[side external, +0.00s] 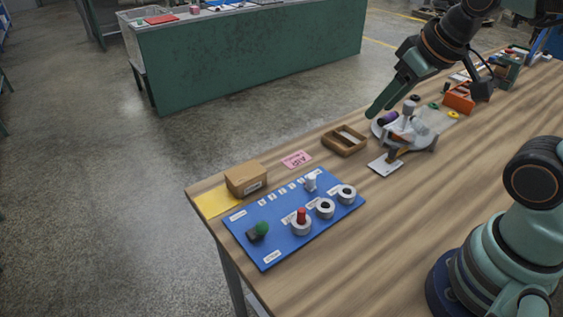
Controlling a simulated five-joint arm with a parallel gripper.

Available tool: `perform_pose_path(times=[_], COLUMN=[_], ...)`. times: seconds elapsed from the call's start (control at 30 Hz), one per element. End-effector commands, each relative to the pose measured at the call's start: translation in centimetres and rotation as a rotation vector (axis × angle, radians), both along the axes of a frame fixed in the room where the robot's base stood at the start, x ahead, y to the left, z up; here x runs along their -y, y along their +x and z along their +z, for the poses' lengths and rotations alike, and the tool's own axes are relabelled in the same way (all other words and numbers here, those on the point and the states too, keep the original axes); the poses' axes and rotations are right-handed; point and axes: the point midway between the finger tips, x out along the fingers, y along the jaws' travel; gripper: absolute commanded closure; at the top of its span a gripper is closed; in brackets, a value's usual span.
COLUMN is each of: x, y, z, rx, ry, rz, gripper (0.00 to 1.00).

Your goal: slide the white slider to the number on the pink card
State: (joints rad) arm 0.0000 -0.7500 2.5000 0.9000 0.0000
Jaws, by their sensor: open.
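The white slider (311,182) stands upright on the blue panel (285,240), at the right end of a row of small white number labels (281,193). The numbers are too small to read. The pink card (296,159) lies flat on the table just behind the panel; its writing is not legible from here. My gripper (374,110) is above the back of the table, to the right of the card and well away from the slider. It is open and I see nothing held in it, though its fingers overlap in this view.
The panel also carries a green knob (262,228), a red peg (301,215) in a ring, and two other rings.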

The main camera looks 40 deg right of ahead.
Motion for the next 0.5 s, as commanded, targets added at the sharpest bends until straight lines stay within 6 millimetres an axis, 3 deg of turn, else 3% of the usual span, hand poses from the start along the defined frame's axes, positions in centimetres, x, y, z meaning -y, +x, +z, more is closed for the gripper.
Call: perform_pose_path(times=[0.1,0.13,0.27,0.5], x=[0.0,0.0,-0.1,-1.0], y=[0.0,0.0,0.3,3.1], z=[0.0,0.0,0.0,-0.9], rx=[0.000,0.000,-0.012,-0.127], ry=[0.000,0.000,-0.014,-0.149], rz=[0.000,0.000,0.031,0.354], gripper=[0.50,0.43,0.42,0.42])
